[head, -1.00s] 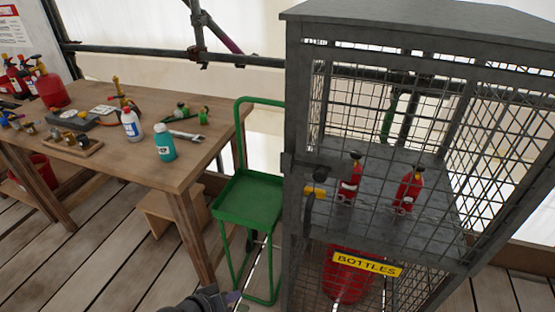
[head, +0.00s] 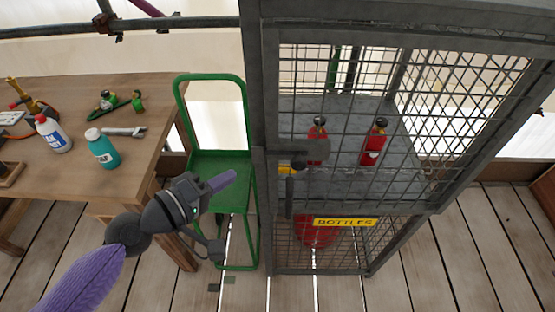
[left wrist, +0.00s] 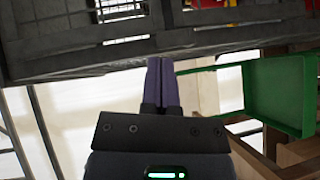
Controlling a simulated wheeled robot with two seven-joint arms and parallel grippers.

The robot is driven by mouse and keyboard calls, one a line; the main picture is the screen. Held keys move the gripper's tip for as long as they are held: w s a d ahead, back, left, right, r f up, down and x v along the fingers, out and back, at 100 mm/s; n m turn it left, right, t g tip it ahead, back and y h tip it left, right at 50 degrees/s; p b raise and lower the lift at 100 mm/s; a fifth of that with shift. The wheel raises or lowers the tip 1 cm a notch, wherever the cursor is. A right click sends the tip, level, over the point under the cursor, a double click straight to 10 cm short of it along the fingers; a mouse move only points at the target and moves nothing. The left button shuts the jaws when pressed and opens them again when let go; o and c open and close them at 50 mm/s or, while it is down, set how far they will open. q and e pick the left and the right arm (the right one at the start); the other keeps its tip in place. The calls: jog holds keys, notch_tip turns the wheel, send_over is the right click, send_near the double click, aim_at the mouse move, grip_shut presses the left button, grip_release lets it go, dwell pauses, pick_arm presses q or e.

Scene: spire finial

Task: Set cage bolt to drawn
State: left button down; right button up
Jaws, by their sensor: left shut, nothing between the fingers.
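The grey mesh cage (head: 262,120) stands right of centre in the head view, its door (head: 350,205) shut. At the door's left edge is a small yellow-and-dark fitting (head: 291,168), likely the cage bolt. A dark upright handle (head: 289,195) hangs just below it. Whether the bolt is drawn is too small to tell. My left gripper (head: 228,179) is shut and empty, left of the fitting and apart from it, in front of the green trolley. In the left wrist view its purple fingers (left wrist: 162,82) are together, pointing toward the cage (left wrist: 80,45). My right gripper is not in view.
A green trolley (head: 225,165) stands close against the cage's left side. A wooden table (head: 60,185) with bottles and a spanner (head: 124,131) is further left. Red bottles (head: 373,142) stand inside the cage, above a yellow BOTTLES sign (head: 346,222).

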aim_at(302, 163)
pick_arm(q)
jog(key=x, duration=0.7)
jog(key=shift+w+d, duration=0.25)
jog(key=d, duration=0.1)
jog(key=d+f+p, duration=0.1)
jog(key=d, duration=0.1)
jog(key=shift+w+d, duration=0.1)
jog(key=shift+d, duration=0.15)
jog(key=shift+d+f, duration=0.15)
jog(key=shift+d, duration=0.2)
jog(key=d+p, duration=0.1)
jog(key=d, duration=0.3)
jog(key=shift+a, duration=0.1)
